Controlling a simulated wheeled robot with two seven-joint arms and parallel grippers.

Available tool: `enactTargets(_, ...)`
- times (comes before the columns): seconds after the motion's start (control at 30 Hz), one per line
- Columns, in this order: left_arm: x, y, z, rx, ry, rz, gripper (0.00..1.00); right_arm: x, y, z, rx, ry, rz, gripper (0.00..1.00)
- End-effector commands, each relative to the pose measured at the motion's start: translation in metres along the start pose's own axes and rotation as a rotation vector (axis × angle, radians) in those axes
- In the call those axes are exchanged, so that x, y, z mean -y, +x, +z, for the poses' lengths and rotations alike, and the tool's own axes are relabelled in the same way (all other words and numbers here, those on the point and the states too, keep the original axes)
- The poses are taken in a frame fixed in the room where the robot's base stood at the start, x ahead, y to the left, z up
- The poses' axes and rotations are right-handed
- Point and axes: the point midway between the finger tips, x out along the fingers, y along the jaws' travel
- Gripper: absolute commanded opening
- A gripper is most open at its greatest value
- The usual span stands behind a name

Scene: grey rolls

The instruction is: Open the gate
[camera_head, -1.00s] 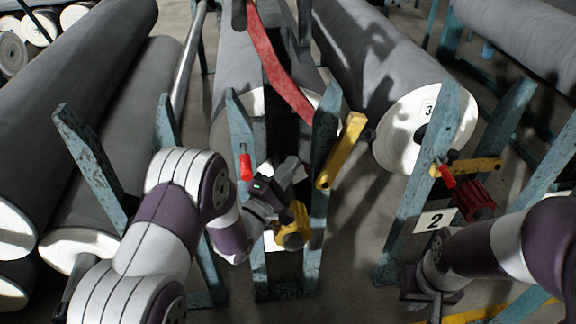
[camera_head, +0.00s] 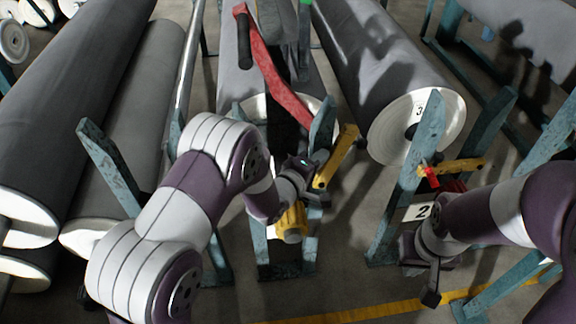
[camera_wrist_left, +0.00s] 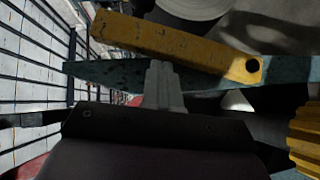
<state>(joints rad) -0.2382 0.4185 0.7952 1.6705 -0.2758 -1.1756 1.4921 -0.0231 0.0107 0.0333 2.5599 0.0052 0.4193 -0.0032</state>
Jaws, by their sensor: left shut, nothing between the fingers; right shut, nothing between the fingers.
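A yellow bar (camera_head: 336,157), which looks like the gate, is tilted up and outward on the right teal post (camera_head: 322,125) of the middle roll stand. The bar also shows in the left wrist view (camera_wrist_left: 175,47), with a hole at one end. My left gripper (camera_head: 310,166) is shut and empty, its tips close beside the bar and post. In the left wrist view its closed fingers (camera_wrist_left: 161,82) reach toward the bar's lower edge; I cannot tell if they touch. My right gripper (camera_head: 432,296) is low in front of the right stand, pointing down.
A yellow knob-like part (camera_head: 291,222) is below my left gripper. A red bar (camera_head: 272,70) with a black handle crosses the middle roll. The right stand has another yellow bar (camera_head: 460,166) and a "2" sign (camera_head: 417,212).

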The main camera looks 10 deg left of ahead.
Motion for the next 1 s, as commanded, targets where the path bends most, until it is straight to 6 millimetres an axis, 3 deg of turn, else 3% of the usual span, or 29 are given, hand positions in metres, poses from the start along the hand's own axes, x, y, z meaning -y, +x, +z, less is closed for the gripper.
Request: enactTargets(1.0,-0.0036,0.0078,0.0079,0.0,0.0,0.002,0.0,0.0,0.0006,0.0001,0.0,0.0,0.0,0.0)
